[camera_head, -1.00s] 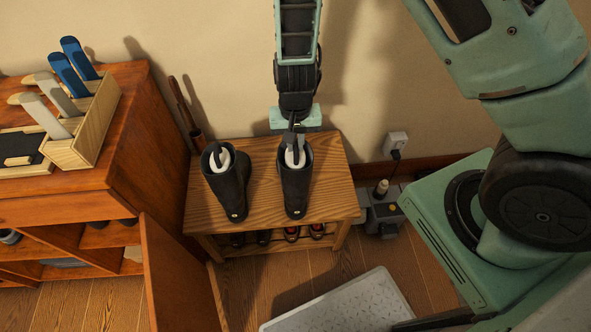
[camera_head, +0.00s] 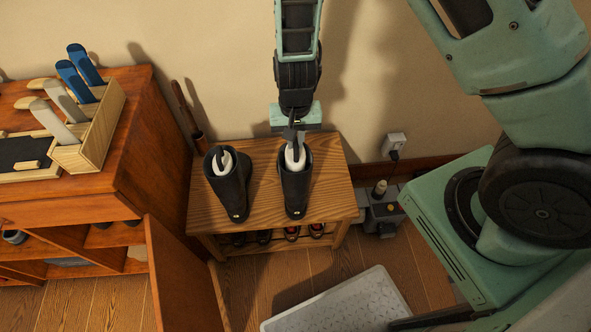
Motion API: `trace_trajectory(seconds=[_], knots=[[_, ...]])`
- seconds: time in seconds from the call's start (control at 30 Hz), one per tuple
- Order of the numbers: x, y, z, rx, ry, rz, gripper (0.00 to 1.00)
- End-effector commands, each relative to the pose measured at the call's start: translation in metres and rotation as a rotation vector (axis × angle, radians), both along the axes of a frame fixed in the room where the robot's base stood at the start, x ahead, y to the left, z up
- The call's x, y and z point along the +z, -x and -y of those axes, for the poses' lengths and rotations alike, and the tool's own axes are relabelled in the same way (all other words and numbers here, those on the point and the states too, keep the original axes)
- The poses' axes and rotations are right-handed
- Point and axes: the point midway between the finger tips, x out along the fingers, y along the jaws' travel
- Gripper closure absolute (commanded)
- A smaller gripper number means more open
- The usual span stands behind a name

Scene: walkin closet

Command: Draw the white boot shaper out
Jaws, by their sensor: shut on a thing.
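Two black boots stand upright on a wooden bench (camera_head: 262,215). The left boot (camera_head: 231,188) has a white boot shaper (camera_head: 221,162) in its shaft, with the top showing. The right boot (camera_head: 296,190) holds another white boot shaper (camera_head: 295,157), its top showing at the opening. My gripper (camera_head: 294,140) comes down from above over the right boot and is shut on the top of the shaper in it. The lower part of each shaper is hidden inside its boot.
A wooden cabinet (camera_head: 130,185) stands at left with its door (camera_head: 180,285) open beside the bench. A wooden holder (camera_head: 95,135) on it carries blue and grey-white shapers. A light patterned mat or tray (camera_head: 340,305) lies on the floor in front.

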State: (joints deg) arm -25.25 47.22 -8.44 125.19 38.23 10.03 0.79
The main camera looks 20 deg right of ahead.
Motion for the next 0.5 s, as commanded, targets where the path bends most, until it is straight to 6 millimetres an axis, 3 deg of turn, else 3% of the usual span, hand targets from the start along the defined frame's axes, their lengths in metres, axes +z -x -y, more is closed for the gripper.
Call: trace_trajectory(seconds=[0.5], knots=[[0.011,-0.0003,-0.0002,0.001,-0.001,0.001,1.0]])
